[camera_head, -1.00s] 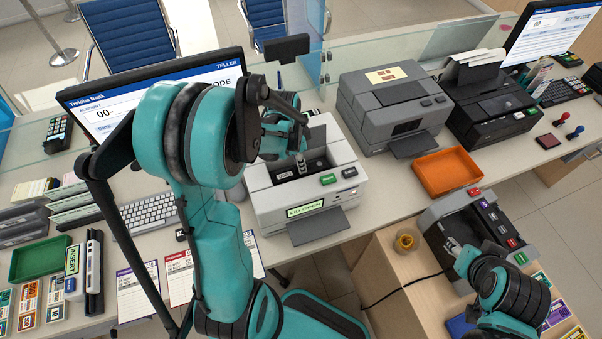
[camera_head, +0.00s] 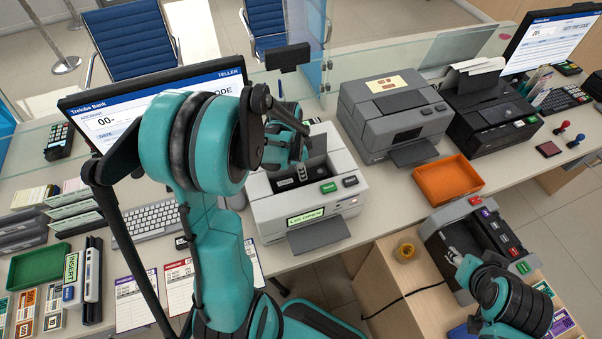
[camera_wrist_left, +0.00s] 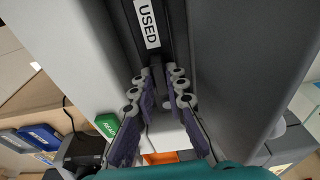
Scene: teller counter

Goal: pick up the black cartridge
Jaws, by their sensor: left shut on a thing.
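The black cartridge (camera_wrist_left: 149,22) with a white USED label sits in the open bay of the light grey printer (camera_head: 267,210); it shows in the head view as a dark strip with a small label (camera_head: 285,183). My left gripper (camera_wrist_left: 164,76) reaches down into the bay, its fingers closed on a narrow black tab at the cartridge's near end. In the head view the left gripper (camera_head: 302,176) is partly hidden by my own arm. My right gripper (camera_head: 453,256) is at the grey holder (camera_head: 436,238) on the right; its finger spacing is unclear.
The printer's display (camera_head: 306,216) reads LID OPEN. The bay's grey walls stand close on both sides of my left fingers. A grey machine (camera_head: 377,112) and an orange tray (camera_head: 449,180) stand to the right. A monitor (camera_head: 92,118) is behind my left arm.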

